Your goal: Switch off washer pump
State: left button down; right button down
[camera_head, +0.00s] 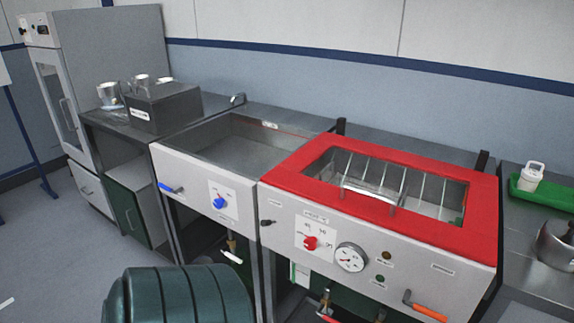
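A washer unit with a red-framed, windowed lid (285,160) stands at centre right; the lid is down and has a metal handle (370,195). Its pale front panel (450,285) carries a red knob (311,243) on a white dial plate, a round gauge (351,257), and a small black switch or lever (267,222) at the left end. An amber round fitting (387,256) and a green one (380,279) sit right of the gauge. The labels are too small to read, so I cannot tell which control is the pump's. Neither of my grippers is in view.
An open sink basin (215,157) with a blue knob (219,202) and blue-handled lever (170,188) adjoins on the left. An orange-handled lever (425,310) projects low at right. A dark green ribbed drum-like thing (180,297) stands in front. A green tray (545,195) lies far right.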

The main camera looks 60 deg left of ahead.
aim_at(267, 222)
jog(key=u, duration=2.1)
